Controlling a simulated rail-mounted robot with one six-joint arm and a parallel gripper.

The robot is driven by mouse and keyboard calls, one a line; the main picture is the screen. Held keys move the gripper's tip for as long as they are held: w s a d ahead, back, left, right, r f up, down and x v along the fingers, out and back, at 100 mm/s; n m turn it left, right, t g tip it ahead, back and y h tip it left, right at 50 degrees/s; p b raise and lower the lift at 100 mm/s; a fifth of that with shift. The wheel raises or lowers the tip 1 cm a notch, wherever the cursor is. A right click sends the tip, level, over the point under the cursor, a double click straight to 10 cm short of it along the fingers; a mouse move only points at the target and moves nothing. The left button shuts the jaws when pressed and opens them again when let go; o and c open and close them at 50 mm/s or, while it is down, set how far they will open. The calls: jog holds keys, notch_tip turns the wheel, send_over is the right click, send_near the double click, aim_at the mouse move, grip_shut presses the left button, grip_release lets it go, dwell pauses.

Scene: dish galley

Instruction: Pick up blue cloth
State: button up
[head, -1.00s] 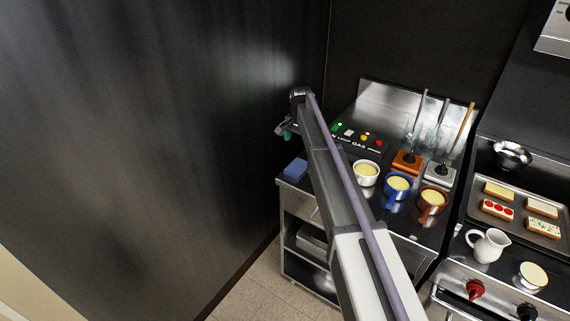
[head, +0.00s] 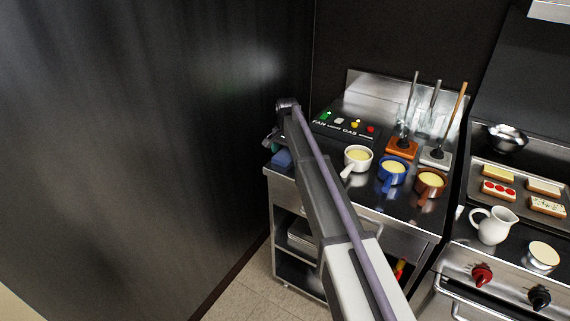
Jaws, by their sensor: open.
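The blue cloth (head: 282,158) is a small folded block at the left front corner of the steel counter. My arm reaches across the counter from the lower right. My gripper (head: 270,143) is at the arm's far end, just above the cloth and slightly to its left in the picture. It is open and holds nothing that I can see. The fingertips are small and partly dark against the wall, and whether they touch the cloth cannot be told.
A white pan (head: 357,160), a blue pan (head: 392,172) and a brown pan (head: 430,185) stand right of my arm. A panel with coloured buttons (head: 345,126) is behind. A dark wall (head: 150,160) rises close on the left. A tray (head: 520,206) and a white jug (head: 493,226) are farther right.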

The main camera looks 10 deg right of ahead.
jog(key=shift+r, duration=0.15)
jog(key=c, duration=1)
